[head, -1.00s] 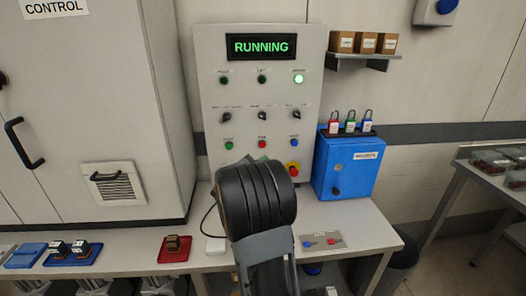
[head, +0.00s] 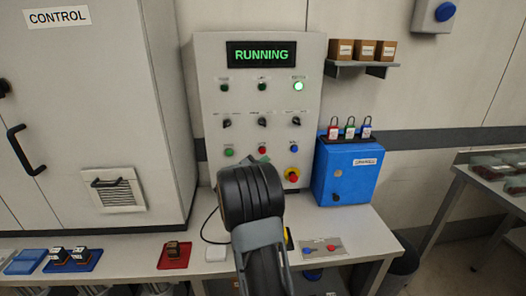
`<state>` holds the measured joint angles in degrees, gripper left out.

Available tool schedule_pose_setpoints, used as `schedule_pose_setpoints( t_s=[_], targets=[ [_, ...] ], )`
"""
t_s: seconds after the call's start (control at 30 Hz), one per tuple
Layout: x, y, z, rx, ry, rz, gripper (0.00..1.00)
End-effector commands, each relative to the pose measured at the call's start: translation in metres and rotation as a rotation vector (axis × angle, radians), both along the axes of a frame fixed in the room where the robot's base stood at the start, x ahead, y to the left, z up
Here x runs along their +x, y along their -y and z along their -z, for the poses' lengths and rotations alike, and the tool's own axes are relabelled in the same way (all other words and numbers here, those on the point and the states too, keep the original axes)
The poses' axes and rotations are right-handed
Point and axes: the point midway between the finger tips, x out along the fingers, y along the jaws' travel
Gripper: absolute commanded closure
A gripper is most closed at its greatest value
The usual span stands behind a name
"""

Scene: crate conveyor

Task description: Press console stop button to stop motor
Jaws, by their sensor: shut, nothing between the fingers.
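The upright console panel (head: 215,75) faces me, and its display (head: 262,55) reads RUNNING in green. The red stop button (head: 262,150) is the middle one of the lower button row, between a green button (head: 228,153) and a blue button (head: 294,154). A red mushroom button on a yellow base (head: 293,175) sits lower right. My gripper (head: 263,159) is mostly hidden behind my dark wrist; only a small tip shows, just below the red button and partly overlapping it. It looks shut and empty. I cannot tell whether it touches the button.
A lit green lamp (head: 298,86) and several black selector knobs are above the buttons. A blue box with padlocks (head: 350,180) stands right of the console on the bench (head: 355,225). A shelf with brown boxes (head: 362,67) hangs at upper right. A grey cabinet (head: 100,120) stands left.

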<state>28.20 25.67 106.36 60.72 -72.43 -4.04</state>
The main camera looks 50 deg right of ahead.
Motion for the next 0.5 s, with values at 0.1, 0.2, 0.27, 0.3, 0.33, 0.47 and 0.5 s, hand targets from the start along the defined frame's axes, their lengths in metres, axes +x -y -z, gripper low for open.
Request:
schedule_pose_setpoints(
  t_s=[0.1, 0.2, 0.27, 0.3, 0.33, 0.47, 0.5],
  targets=[
    [0.010, 0.009, -0.001, 0.001, -0.001, 0.001, 1.00],
    [0.018, 0.015, 0.001, 0.001, 0.001, 0.001, 1.00],
    [0.021, 0.018, 0.000, 0.000, 0.000, 0.000, 1.00],
    [0.023, 0.020, 0.000, 0.000, 0.000, 0.000, 1.00],
    [0.024, 0.021, 0.001, 0.000, 0.000, 0.000, 1.00],
    [0.028, 0.024, 0.000, 0.000, 0.001, 0.000, 1.00],
    [0.029, 0.025, 0.000, 0.000, 0.001, 0.000, 1.00]
  ],
)
